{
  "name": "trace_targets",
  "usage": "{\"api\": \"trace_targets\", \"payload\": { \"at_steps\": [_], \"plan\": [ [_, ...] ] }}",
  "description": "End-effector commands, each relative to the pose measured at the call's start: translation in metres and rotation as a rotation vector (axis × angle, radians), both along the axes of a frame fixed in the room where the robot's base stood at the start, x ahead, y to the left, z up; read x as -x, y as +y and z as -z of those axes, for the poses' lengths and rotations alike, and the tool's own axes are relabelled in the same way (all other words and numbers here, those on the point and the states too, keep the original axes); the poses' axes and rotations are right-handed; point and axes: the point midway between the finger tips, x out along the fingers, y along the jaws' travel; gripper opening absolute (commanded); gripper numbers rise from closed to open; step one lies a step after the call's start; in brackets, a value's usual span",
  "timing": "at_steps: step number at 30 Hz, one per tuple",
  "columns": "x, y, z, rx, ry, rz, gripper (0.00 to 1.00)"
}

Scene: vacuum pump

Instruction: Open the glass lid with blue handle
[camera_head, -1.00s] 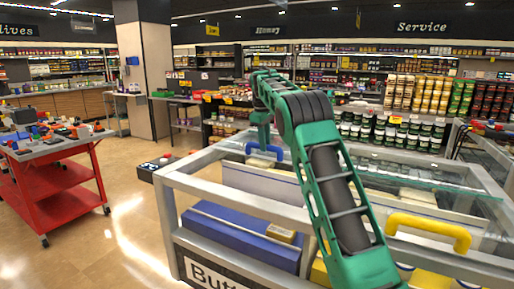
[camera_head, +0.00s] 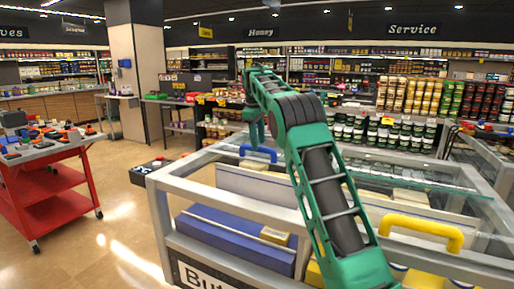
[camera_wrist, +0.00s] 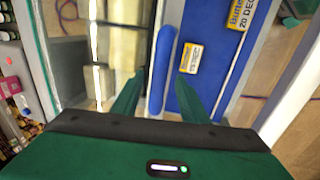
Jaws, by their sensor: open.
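The glass lid (camera_head: 330,170) lies over the display case on the right of the head view and looks closed. Its blue handle (camera_head: 262,155) stands at the lid's far left part. The blue handle (camera_wrist: 161,75) also runs upright down the middle of the wrist view. In the wrist view my gripper (camera_wrist: 161,78) is open, with one green finger on each side of the handle line. I cannot tell whether the fingers touch it.
The case has a metal frame (camera_head: 160,215) and a second, yellow handle (camera_head: 425,230) nearer me. A red cart (camera_head: 50,185) with tools stands at the left.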

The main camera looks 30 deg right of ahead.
Motion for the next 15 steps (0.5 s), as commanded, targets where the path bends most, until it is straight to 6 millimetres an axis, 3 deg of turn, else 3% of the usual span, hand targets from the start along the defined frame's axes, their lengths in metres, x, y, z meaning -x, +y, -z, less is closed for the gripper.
{"api": "trace_targets", "payload": {
  "at_steps": [6, 15],
  "plan": [
    [0.001, 0.005, -0.032, 0.0, -0.001, 0.0, 0.4],
    [0.003, 0.008, -0.051, 0.0, 0.0, 0.001, 0.4]
  ]
}}
